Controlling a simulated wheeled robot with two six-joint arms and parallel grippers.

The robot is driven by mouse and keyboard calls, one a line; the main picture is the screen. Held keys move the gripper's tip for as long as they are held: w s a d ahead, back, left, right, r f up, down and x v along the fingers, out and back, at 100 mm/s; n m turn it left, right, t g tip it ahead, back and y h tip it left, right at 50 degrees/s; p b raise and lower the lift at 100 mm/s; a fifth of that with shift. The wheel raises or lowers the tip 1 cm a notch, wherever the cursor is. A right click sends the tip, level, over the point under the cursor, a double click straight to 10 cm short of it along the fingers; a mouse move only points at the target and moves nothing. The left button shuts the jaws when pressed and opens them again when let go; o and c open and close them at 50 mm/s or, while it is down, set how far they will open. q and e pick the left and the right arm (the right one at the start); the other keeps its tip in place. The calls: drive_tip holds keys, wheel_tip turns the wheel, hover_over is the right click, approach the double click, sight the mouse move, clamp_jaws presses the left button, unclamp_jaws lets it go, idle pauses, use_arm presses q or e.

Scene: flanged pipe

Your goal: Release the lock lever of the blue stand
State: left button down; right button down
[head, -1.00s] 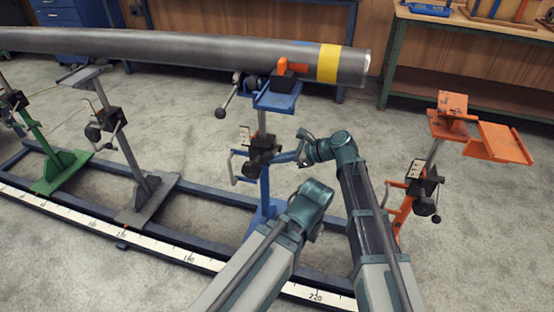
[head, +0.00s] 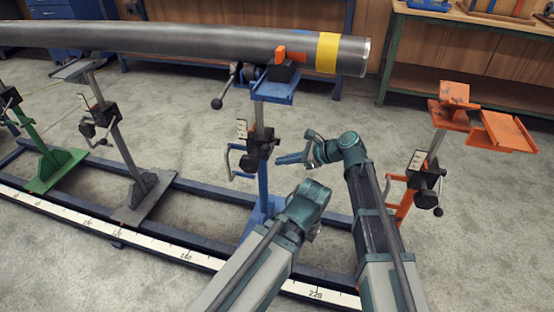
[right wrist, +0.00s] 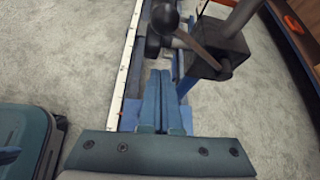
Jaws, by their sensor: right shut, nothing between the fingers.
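The blue stand (head: 262,200) holds up the right end of the grey pipe (head: 200,42). Its black clamp block (head: 260,147) sits on the post and also shows in the right wrist view (right wrist: 215,55). There, the dark lock lever (right wrist: 200,45), with a round black knob, reaches across from the block. My right gripper (head: 279,160) is shut and empty, just right of the block. In the right wrist view its blue fingers (right wrist: 163,78) lie together below the lever, with no clear contact. My left gripper (head: 316,228) is mostly hidden by its own wrist.
An orange stand (head: 425,180) is at the right. Grey (head: 130,150) and green stands (head: 50,160) are at the left. A dark rail with a white scale (head: 150,250) runs along the floor. A crank handle (head: 232,160) sticks out left of the block.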

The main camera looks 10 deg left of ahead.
drive_tip(key=p+v, duration=0.3)
drive_tip(key=v, duration=0.5)
drive_tip(key=shift+w+a, duration=0.1)
drive_tip(key=shift+w, duration=0.05)
drive_tip(key=s+d+f+n+h, duration=0.4)
drive_tip(key=s+d+n, duration=0.15)
drive_tip(key=d, duration=0.25)
drive_tip(key=s+d+f+n+h, duration=0.35)
drive_tip(key=s+d+n, duration=0.2)
drive_tip(key=d, duration=0.35)
drive_tip(key=s+d+f+n+h, duration=0.3)
drive_tip(key=s+d+n+h, duration=0.2)
drive_tip(key=d+n, duration=0.25)
drive_tip(key=s+a+n+g, duration=0.1)
drive_tip(key=s+a+n, duration=0.3)
drive_tip(key=a, duration=0.6)
wheel_tip(320, 180, up, 30)
drive_tip(key=s+m+p, duration=0.1)
drive_tip(key=p, duration=2.9)
drive_tip(key=shift+f+h, duration=0.25)
drive_tip(key=shift+h, duration=0.1)
